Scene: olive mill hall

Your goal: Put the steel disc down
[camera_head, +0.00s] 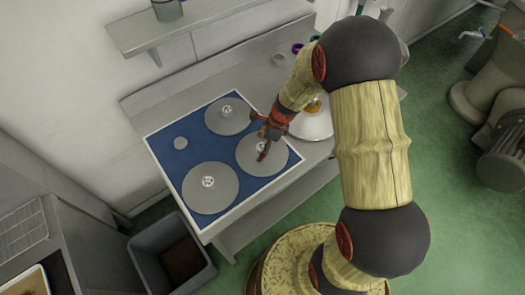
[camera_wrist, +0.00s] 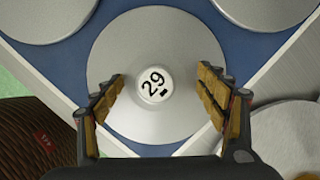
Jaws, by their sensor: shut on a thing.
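The steel disc (camera_head: 250,160) is a round, flat grey plate with a white hub knob marked 29. It fills the middle of the wrist view (camera_wrist: 150,115). My gripper (camera_head: 265,140) is over its centre, with a finger on either side of the knob in the wrist view (camera_wrist: 162,82). It is shut on the disc, though a gap seems to show beside the knob. The disc is over the front right part of a blue mat with a pale border (camera_head: 186,165). I cannot tell whether it touches the mat.
Two similar discs lie on the mat, one at the back (camera_head: 222,123) and one at the front left (camera_head: 208,202). A shiny round dish (camera_head: 316,125) stands close on the right. A grey bin (camera_head: 150,247) is below the bench.

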